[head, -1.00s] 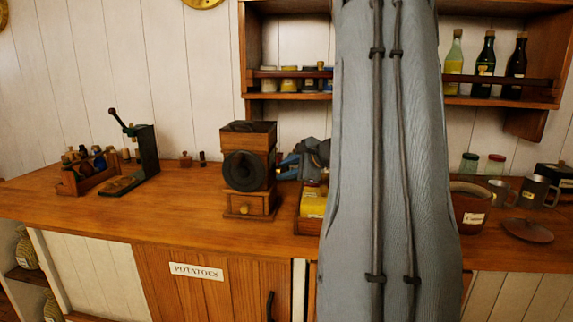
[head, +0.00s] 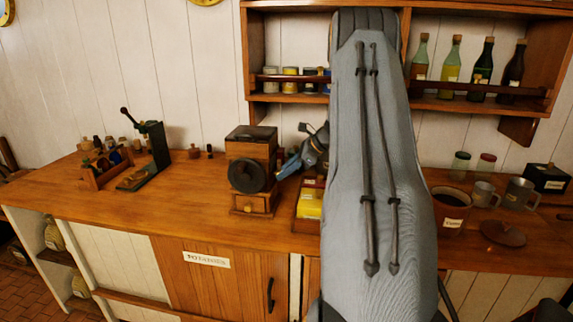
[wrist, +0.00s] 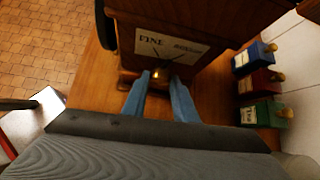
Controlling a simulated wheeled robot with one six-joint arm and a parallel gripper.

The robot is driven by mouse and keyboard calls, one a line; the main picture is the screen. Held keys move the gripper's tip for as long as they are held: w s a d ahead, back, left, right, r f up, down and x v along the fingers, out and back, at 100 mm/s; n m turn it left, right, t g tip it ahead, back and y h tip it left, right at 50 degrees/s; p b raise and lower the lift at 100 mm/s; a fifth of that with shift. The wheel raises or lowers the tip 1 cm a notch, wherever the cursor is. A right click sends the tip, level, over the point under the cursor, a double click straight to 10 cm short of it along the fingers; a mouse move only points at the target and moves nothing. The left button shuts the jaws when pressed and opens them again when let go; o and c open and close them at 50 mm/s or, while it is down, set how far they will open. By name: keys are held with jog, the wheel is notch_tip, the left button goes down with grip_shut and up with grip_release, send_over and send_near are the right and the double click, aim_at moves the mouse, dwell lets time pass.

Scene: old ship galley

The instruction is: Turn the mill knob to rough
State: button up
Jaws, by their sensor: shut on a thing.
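The mill (head: 250,150) is a dark wooden box with a round black wheel on its front and a small drawer below; it stands upright on the counter. In the wrist view, its side (wrist: 205,20) carries a pale label (wrist: 165,47) reading "FINE", with other words too small to read and a dark pointer line. A small brass knob (wrist: 156,73) sits at the label's lower edge. My gripper (wrist: 158,84), with blue fingers, is shut on the knob, at the mill's right side in the head view (head: 286,168). The knob is hidden in the head view.
A wooden tray with a yellow box (head: 308,204) stands just right of the mill. Blue, red and green tins (wrist: 261,83) line the wrist view's right. A lidless brown pot (head: 451,212) and mugs (head: 519,193) stand farther right.

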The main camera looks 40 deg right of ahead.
jog(key=m+g+y+b, duration=0.1)
jog(key=g+y, duration=0.1)
jog(key=m+y+b, duration=0.1)
jog(key=y, duration=0.1)
jog(key=shift+w+d+m+g+b, duration=0.3)
jog(key=shift+w+d+g+b, duration=0.05)
jog(key=shift+g, duration=0.05)
jog(key=shift+r, duration=0.1)
dwell(0.4)
jog(key=o, duration=1)
jog(key=shift+o, duration=0.2)
jog(key=b+v, duration=0.3)
jog(key=v, duration=0.4)
jog(key=shift+d+r, duration=0.2)
jog(key=shift+d, duration=0.1)
jog(key=shift+s, duration=0.2)
